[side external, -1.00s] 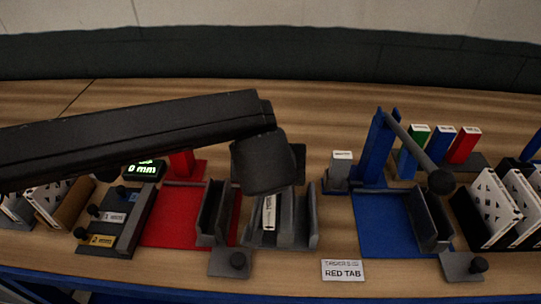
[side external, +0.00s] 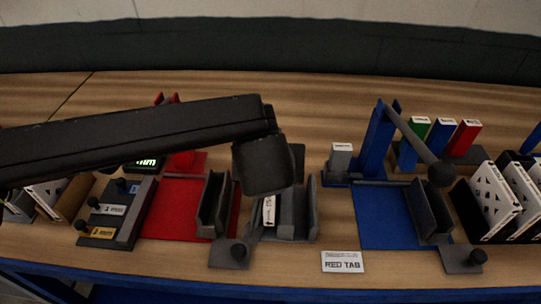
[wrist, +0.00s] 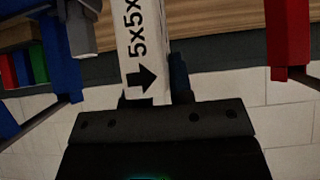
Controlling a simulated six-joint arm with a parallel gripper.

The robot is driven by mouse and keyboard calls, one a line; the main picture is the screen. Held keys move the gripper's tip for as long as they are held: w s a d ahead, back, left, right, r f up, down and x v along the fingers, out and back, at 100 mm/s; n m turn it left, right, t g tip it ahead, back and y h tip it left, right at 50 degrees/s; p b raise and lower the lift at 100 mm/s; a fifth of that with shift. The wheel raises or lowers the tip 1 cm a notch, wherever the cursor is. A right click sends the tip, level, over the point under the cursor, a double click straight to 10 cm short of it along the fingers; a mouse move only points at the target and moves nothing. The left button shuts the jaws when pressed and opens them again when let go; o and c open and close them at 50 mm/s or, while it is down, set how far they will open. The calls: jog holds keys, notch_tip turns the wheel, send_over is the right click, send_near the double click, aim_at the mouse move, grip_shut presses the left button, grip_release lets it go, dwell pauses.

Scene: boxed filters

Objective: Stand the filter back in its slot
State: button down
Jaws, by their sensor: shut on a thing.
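My gripper (side external: 268,185) is at the end of the dark arm and is shut on a white filter (side external: 268,212). The filter is upright below my gripper, at the left part of a grey slotted holder (side external: 308,215). Its lower end overlaps the holder, and I cannot tell if it touches the bottom. My fingertips are mostly hidden behind the wrist and filter.
A red pad (side external: 172,212) with a grey channel (side external: 218,205) lies left of the holder. A blue pad (side external: 378,220), a blue post (side external: 377,145) and a lever (side external: 415,148) stand right. A "RED TAB" card (side external: 343,262) lies in front. White filters (side external: 493,200) stand far right.

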jog(key=shift+f, duration=0.25)
jog(key=shift+f, duration=0.7)
jog(key=shift+f, duration=0.8)
jog(key=shift+f, duration=0.25)
jog(key=c, duration=0.9)
grip_release()
jog(key=shift+c, duration=0.2)
jog(key=shift+r, duration=0.1)
